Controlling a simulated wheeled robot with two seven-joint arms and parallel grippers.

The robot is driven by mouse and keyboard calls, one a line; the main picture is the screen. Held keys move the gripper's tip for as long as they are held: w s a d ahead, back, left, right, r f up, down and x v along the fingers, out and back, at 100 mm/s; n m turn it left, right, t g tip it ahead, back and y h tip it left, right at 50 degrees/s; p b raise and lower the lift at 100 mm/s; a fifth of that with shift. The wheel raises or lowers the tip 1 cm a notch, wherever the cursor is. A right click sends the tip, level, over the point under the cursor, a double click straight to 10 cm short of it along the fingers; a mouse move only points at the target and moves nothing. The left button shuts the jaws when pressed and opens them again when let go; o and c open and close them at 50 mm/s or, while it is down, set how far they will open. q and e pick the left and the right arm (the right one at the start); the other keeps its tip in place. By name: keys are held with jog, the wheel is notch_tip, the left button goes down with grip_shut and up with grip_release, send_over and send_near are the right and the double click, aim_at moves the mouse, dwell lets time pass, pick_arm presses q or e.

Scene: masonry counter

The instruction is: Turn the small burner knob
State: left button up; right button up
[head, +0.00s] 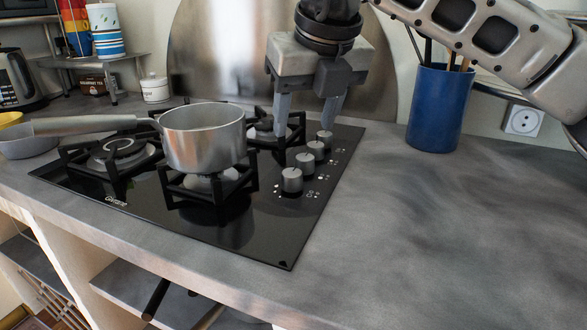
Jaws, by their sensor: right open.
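A row of several silver burner knobs runs along the right side of the black gas hob (270,237). The front knob (292,180) is nearest the camera, and the rear knob (325,138) is farthest away. I cannot tell from the markings which knob belongs to the small burner. My right gripper (306,128) points down over the rear of the row with its two fingers apart. No object shows between them, and I cannot tell whether they touch a knob. My left gripper is not in view.
A silver saucepan (203,140) stands on the front burner grate, its handle pointing left. A blue utensil pot (438,108) stands behind right. The grey counter (450,235) right of the hob is clear.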

aim_at(292, 172)
jog(key=x, duration=1.1)
jog(key=shift+f, duration=0.15)
